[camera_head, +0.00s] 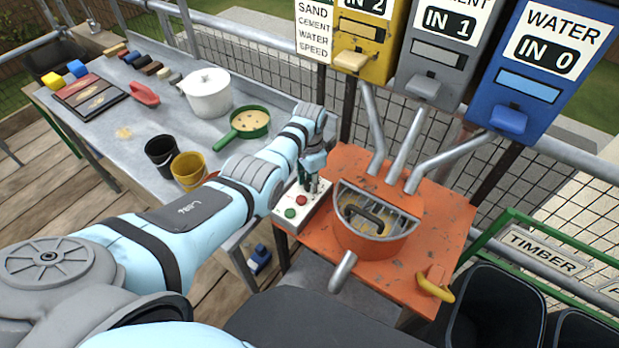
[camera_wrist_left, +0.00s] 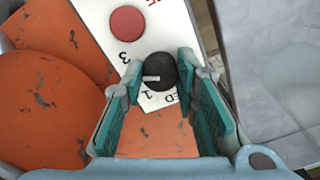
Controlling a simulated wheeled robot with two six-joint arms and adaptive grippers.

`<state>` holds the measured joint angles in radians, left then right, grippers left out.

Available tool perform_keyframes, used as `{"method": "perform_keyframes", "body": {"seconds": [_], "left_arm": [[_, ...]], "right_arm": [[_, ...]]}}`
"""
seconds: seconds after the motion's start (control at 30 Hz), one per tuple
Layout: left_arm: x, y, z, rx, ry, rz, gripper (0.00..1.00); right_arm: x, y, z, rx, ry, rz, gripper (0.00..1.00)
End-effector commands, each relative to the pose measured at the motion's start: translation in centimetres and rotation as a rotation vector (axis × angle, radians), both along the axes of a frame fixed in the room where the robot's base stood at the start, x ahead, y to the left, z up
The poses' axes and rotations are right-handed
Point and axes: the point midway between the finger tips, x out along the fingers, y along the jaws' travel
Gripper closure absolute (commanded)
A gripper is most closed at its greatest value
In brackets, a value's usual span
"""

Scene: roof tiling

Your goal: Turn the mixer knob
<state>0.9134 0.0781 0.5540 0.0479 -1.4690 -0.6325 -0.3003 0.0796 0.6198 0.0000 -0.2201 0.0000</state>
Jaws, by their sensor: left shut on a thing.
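The mixer is an orange machine (camera_head: 390,285) with a round grated drum (camera_head: 375,240) on top. Its white control panel (camera_head: 306,213) carries a green button (camera_head: 290,213) and a red button (camera_head: 302,200). The black mixer knob (camera_wrist_left: 160,72) shows in the left wrist view, with a white pointer mark toward the left and the figures 3 and 1 beside it. My left gripper (camera_head: 314,184) is at the panel's far end; in the left wrist view its teal-padded fingers (camera_wrist_left: 160,80) are shut on the knob from both sides. My right gripper is out of view.
Sand, cement and water (camera_head: 525,80) dispensers stand behind the mixer, with chutes leading down to it. A yellow handle (camera_head: 435,289) sits at its front right. The grey table (camera_head: 110,150) at left holds a white pot (camera_head: 207,95), green pan (camera_head: 250,122) and buckets (camera_head: 188,170).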

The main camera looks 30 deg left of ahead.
Motion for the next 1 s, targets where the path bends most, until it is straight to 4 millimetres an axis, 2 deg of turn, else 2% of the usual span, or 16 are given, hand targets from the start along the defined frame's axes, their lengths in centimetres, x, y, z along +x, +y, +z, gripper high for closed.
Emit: {"method": "perform_keyframes", "body": {"seconds": [0.5, 1.0], "left_arm": [[-0.04, -0.05, -0.01, -0.001, 0.001, 0.355, 1.00], [-0.03, -0.04, -0.05, -0.001, 0.001, 0.428, 1.00]], "right_arm": [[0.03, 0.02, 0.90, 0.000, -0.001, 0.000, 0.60], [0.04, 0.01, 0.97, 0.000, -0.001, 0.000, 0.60]]}}
